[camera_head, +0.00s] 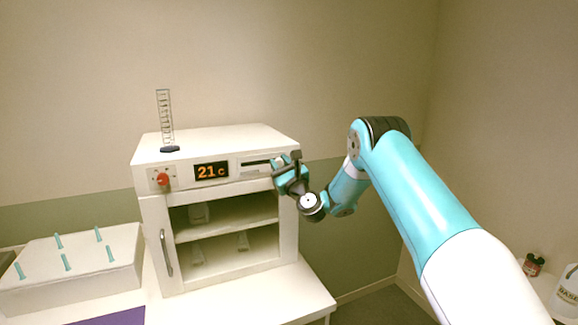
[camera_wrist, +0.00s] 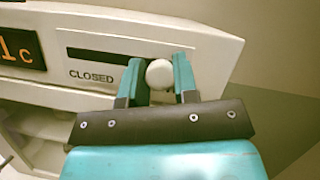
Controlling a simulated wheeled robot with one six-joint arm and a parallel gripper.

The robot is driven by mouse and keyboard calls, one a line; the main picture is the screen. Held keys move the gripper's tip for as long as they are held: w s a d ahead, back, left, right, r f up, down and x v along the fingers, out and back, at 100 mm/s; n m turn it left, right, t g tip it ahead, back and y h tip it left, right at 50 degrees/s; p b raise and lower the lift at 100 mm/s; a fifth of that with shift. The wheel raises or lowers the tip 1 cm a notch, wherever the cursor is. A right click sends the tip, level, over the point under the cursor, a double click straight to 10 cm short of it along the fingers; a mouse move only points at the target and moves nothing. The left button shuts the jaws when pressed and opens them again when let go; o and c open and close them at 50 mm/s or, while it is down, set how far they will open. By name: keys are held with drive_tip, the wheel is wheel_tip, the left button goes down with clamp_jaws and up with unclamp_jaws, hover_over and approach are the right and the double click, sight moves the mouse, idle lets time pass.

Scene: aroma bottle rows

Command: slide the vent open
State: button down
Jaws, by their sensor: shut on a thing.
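The white oven-like cabinet (camera_head: 160,222) stands on the table, with the vent slot (camera_head: 255,163) at the upper right of its front panel. In the wrist view the vent slot (camera_wrist: 100,56) is a dark strip with the word CLOSED under its left part. A round white vent knob (camera_wrist: 159,74) sits at the right end of the slot. My gripper (camera_wrist: 159,80) is shut on the knob, one teal finger on each side. In the head view my gripper (camera_head: 283,163) is at the panel's right end and hides the knob.
A red dial (camera_head: 163,180) and a display (camera_head: 211,171) reading 21 c are left of the vent. A glass cylinder (camera_head: 164,118) stands on the cabinet top. A pegged white block (camera_head: 75,280) is at left. Bottles stand inside the cabinet.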

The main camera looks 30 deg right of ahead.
drive_tip(key=shift+d+r, duration=0.1)
drive_tip(key=shift+d, duration=0.15)
drive_tip(key=c, duration=0.9)
unclamp_jaws()
drive_tip(key=shift+d, duration=0.15)
drive_tip(key=shift+o, duration=0.2)
drive_tip(key=shift+s+f+b, duration=0.4)
drive_tip(key=shift+f+b, duration=0.05)
drive_tip(key=shift+b, duration=0.2)
drive_tip(key=b+v, duration=1.6)
drive_tip(key=b, duration=0.6)
drive_tip(key=shift+s, duration=0.3)
